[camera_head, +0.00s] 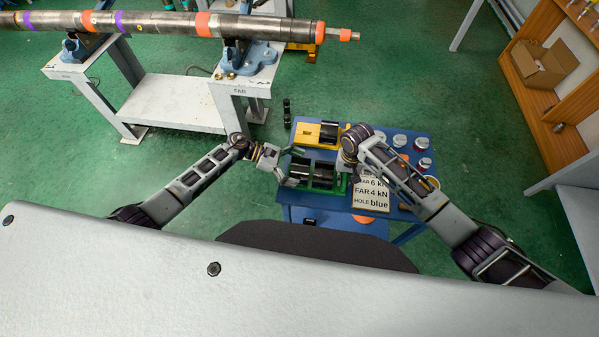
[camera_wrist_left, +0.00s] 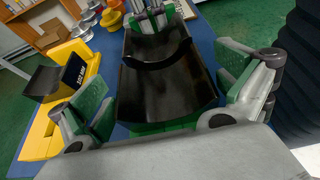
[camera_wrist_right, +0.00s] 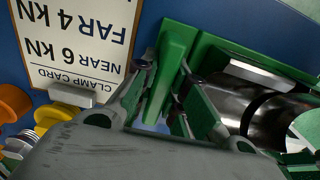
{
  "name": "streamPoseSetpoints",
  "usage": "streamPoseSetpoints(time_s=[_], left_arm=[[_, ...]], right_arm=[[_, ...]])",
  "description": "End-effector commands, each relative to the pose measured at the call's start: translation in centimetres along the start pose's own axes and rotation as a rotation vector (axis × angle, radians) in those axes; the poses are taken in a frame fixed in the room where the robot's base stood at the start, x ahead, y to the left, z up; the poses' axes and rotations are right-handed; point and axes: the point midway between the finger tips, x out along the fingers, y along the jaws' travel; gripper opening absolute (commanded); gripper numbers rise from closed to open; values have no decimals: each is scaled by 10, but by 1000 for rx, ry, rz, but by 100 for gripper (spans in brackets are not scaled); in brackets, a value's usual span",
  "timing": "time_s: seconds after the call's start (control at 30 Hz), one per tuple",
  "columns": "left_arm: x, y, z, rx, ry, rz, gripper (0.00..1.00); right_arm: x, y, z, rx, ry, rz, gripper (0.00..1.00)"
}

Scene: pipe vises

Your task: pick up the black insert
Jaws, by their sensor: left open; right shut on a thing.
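The black insert (camera_wrist_left: 165,90) is a dark, glossy curved shell lying in a green tray (camera_head: 349,184) on the blue cart. In the left wrist view it sits between the green-padded fingers of my left gripper (camera_wrist_left: 160,85), which is open with visible gaps at the sides. In the head view my left gripper (camera_head: 286,167) is at the tray's left end. My right gripper (camera_wrist_right: 160,88) is shut on the upright green end wall (camera_wrist_right: 174,65) of the tray. A second dark curved surface (camera_head: 323,176) shows beside the first; whether it is a separate insert is unclear.
A yellow tray (camera_head: 303,134) with a black labelled piece stands behind the green one. The clamp card (camera_head: 371,197), jars (camera_head: 421,143) and rings are on the cart's right. A long pipe (camera_head: 170,24) rests on vises at the back left.

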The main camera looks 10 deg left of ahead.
Motion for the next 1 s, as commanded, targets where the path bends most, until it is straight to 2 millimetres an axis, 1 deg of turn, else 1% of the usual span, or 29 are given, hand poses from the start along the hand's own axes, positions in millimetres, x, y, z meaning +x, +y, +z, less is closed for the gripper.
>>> streamPoseSetpoints(time_s=[0.13,0.6,0.93,1.0], left_arm=[[7,0,1,0,-1,0,100],[7,0,0,1,0,0,100],[7,0,0,1,0,0,58],[7,0,1,1,-1,0,57]], right_arm=[[0,0,0,0,1,0,0],[0,0,0,0,1,0,0],[0,0,0,0,1,0,0],[0,0,0,0,1,0,0]])
